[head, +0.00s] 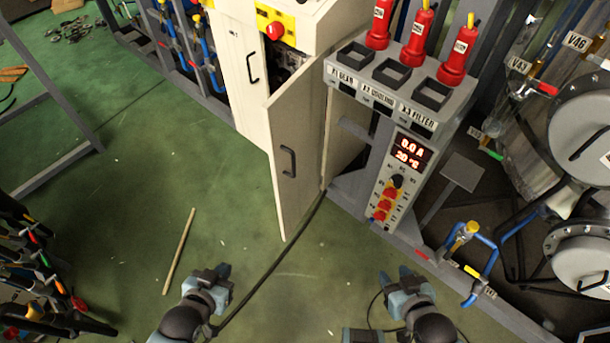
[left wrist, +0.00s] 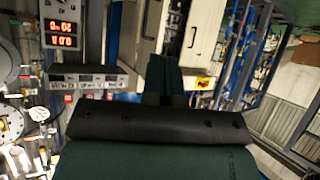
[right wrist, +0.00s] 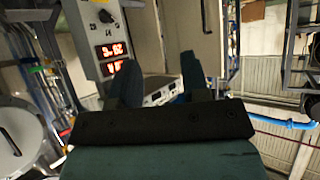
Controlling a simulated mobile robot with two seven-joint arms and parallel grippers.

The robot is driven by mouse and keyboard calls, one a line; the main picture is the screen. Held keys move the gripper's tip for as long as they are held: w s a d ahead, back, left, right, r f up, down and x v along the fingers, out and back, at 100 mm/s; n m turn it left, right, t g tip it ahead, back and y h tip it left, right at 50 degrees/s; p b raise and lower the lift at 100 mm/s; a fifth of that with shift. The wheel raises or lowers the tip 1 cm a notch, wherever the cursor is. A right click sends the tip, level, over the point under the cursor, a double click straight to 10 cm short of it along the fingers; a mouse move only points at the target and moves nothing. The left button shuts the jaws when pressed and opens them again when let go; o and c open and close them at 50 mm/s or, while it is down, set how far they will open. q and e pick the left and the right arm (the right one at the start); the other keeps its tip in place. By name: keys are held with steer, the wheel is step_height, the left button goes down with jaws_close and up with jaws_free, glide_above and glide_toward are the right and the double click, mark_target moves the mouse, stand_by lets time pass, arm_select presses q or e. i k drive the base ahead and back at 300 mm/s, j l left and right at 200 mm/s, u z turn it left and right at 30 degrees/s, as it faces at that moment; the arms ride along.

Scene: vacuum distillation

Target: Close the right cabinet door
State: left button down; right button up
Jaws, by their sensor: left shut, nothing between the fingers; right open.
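The right cabinet door (head: 299,150) is a pale panel with a dark handle (head: 289,160). It stands wide open, swung out from the white cabinet (head: 312,22), with the dark interior showing behind its top. The left cabinet door (head: 240,65) looks shut. My left gripper (head: 222,271) is shut and empty, low and left of the open door, apart from it. Its fingers also show together in the left wrist view (left wrist: 164,75). My right gripper (head: 395,275) is open and empty, low and right of the door. Its spread fingers show in the right wrist view (right wrist: 158,75).
A grey control stand (head: 400,170) with a red display and red bottles is right of the door. A black cable (head: 275,262) crosses the floor below the door. A wooden stick (head: 179,250) lies at left. Blue pipework (head: 487,262) is at lower right. Green floor left is mostly clear.

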mark_target(294, 117)
steer(key=i+l+u, duration=0.25)
steer(key=l, duration=0.6)
steer(key=l+u, duration=0.3)
steer(key=l, duration=0.5)
